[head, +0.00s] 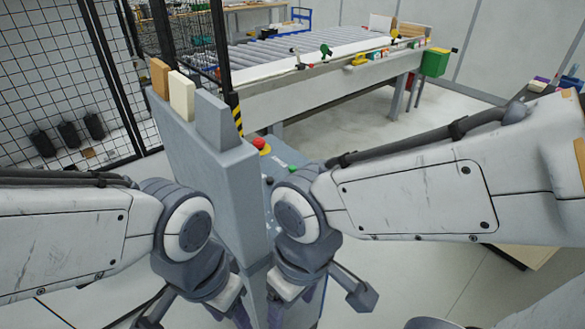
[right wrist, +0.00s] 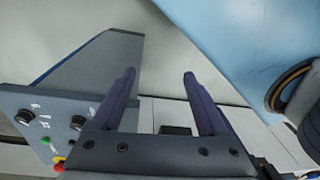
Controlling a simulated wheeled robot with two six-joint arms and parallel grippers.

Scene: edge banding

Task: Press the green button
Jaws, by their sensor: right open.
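The green button (head: 292,168) shows in the head view on a grey control panel, just above my right wrist joint and partly crowded by it. In the right wrist view the green button (right wrist: 44,141) is on the panel (right wrist: 20,98) at the left, outside the fingers. My right gripper (right wrist: 157,75) is open with nothing between its fingertips, pointing past the panel's right side. In the head view its fingers hang low near the bottom centre. My left gripper (head: 195,315) is low at the bottom edge, mostly cut off, so its jaw opening is unclear.
A red stop button on yellow (head: 262,145) sits near the green one. Black knobs (right wrist: 78,122) are on the same panel. A tall grey cabinet with upright boards (head: 182,97) stands beside it. Behind are a roller conveyor (head: 290,52) and a mesh fence (head: 60,80).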

